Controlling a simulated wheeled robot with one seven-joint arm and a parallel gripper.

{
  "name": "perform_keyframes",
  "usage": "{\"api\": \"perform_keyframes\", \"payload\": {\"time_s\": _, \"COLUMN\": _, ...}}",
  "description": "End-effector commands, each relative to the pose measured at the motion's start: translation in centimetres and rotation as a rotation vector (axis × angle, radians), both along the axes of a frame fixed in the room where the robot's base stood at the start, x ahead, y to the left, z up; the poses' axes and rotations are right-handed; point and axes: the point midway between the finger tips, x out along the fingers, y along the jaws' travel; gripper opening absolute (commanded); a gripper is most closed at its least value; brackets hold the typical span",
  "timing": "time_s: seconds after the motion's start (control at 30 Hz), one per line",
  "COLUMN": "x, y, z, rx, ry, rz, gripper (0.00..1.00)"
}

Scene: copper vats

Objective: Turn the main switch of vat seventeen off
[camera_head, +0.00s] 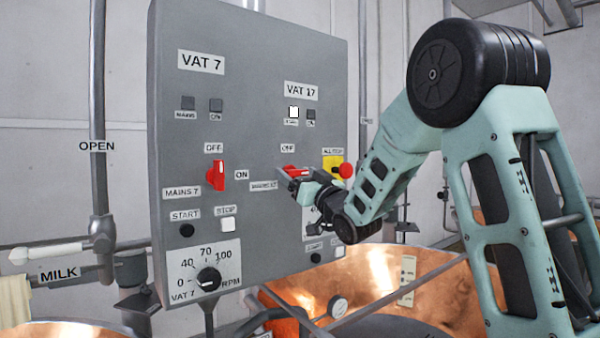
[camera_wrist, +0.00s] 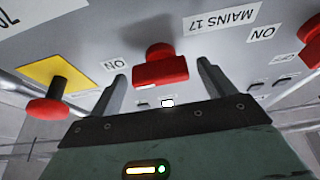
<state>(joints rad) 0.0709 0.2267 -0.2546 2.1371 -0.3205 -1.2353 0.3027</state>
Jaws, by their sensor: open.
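The grey control panel (camera_head: 255,70) has a VAT 17 label (camera_head: 301,91) at its upper right. Below it is the red main switch (camera_head: 291,169), partly hidden by my gripper (camera_head: 294,181). In the wrist view, upside down, the red switch handle (camera_wrist: 160,70) shows beside the MAINS 17 label (camera_wrist: 224,26). The handle lies level, across from the ON label (camera_wrist: 115,65). My gripper (camera_wrist: 160,88) is open, with one finger on each side of the handle; contact cannot be told. The OFF label (camera_head: 288,149) is above the switch. One VAT 17 lamp (camera_head: 293,113) is lit white.
A red stop button (camera_head: 346,170) on a yellow plate (camera_head: 331,163) is close right of my gripper. The VAT 7 switch (camera_head: 216,176) stands upright at left, with the RPM dial (camera_head: 208,279) below. A copper vat (camera_head: 375,275) and pipes are below and behind.

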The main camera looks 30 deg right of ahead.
Motion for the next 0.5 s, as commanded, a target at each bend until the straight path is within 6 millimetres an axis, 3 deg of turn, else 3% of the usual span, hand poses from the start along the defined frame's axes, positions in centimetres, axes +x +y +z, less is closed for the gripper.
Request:
{"api": "perform_keyframes", "payload": {"time_s": 0.13, "x": -0.02, "y": 0.01, "z": -0.04, "rx": 0.0, "ry": 0.0, "rz": 0.0, "gripper": 0.82}}
{"api": "perform_keyframes", "payload": {"time_s": 0.17, "x": -0.02, "y": 0.01, "z": -0.04, "rx": 0.0, "ry": 0.0, "rz": 0.0, "gripper": 0.76}}
{"api": "perform_keyframes", "payload": {"time_s": 0.3, "x": -0.03, "y": 0.0, "z": -0.04, "rx": 0.0, "ry": 0.0, "rz": 0.0, "gripper": 0.37}}
{"api": "perform_keyframes", "payload": {"time_s": 0.5, "x": -0.04, "y": -0.01, "z": -0.09, "rx": -0.004, "ry": 0.0, "rz": -0.001, "gripper": 0.37}}
